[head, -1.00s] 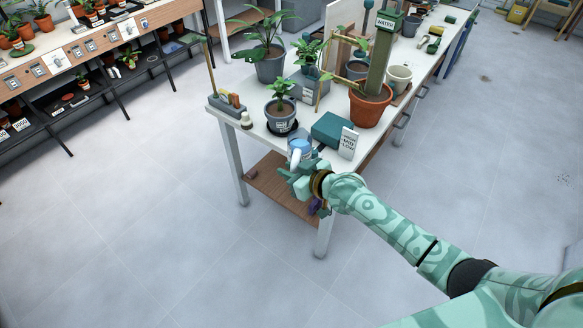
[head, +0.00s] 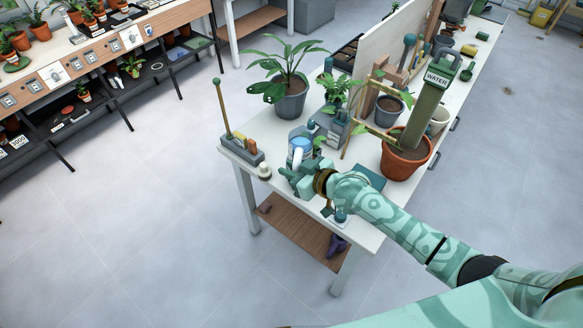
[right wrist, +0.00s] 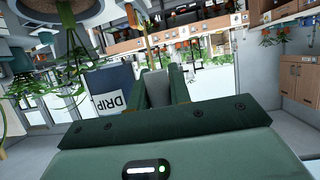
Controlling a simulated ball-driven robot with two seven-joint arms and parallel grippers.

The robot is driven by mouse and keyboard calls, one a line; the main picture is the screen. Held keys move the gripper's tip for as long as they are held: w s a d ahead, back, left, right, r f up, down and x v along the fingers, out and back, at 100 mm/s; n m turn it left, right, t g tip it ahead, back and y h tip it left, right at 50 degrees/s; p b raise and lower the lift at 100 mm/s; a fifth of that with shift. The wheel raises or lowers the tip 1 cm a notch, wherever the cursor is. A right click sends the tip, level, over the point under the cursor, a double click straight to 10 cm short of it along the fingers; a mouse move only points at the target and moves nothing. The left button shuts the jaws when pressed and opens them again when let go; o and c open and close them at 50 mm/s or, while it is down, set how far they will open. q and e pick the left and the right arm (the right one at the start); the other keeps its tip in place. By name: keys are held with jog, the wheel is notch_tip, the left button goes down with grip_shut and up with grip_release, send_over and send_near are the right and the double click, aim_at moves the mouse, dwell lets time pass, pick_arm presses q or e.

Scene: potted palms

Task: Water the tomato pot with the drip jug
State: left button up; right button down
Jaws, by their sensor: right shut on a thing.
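My right gripper (head: 297,178) is shut on the drip jug (head: 300,150), a small blue and white jug held at the near end of the white table (head: 360,232). In the right wrist view the jug (right wrist: 110,95) shows a "DRIP" label beside my right gripper (right wrist: 157,88). Other candidates are a terracotta pot (head: 405,160) with wooden stakes and a dark grey pot (head: 290,100) with a leafy plant. No readable label tells which is the tomato pot. My left gripper is out of view.
A grey caddy (head: 242,150) with a tall stick stands at the table's left corner. A tall green "WATER" vessel (head: 428,105) rises by the terracotta pot. A teal box (head: 370,178) lies partly behind my right arm. The floor at left is clear.

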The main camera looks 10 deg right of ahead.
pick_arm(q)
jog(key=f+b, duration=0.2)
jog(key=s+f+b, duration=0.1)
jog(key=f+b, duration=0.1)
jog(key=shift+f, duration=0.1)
pick_arm(e)
notch_tip(320, 180, down, 6)
jog(key=s+m+g, duration=0.1)
jog(key=g, duration=0.1)
jog(key=shift+s+a+f, duration=0.15)
jog(key=shift+s+f, duration=0.1)
jog(key=shift+s, duration=0.15)
pick_arm(q)
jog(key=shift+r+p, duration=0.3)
jog(key=shift+p, duration=0.05)
pick_arm(e)
jog(key=shift+s+r+m, duration=0.1)
jog(key=shift+r+m, duration=0.1)
jog(key=shift+m, duration=0.1)
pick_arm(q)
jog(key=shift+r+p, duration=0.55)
pick_arm(e)
jog(key=shift+r+m+g+y, duration=0.3)
jog(key=shift+r+g, duration=0.2)
jog(key=shift+r, duration=0.1)
